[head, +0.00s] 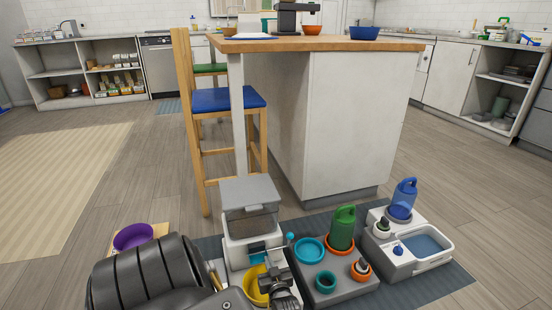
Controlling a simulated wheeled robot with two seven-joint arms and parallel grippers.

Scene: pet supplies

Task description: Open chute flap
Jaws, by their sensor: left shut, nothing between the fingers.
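A pet food dispenser (238,250) with a white body, a clear hopper and a grey lid (249,190) stands on the floor mat ahead of me. A teal part (257,247), which looks like the chute flap, shows low on its front. A small blue ball knob (291,236) is at its right side. My left gripper (274,277) is shut and empty, just in front of the dispenser and below the teal part. It covers part of a yellow bowl (252,284) under the chute. I cannot tell whether the gripper touches the flap, or how far the flap is open.
To the right, a grey stand (346,289) holds a green bottle (342,228) and teal bowls. Further right is a white water fountain (402,264) with a blue bottle (403,195). A purple bowl (133,236) is at the left. A stool (226,99) and island (345,125) stand behind.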

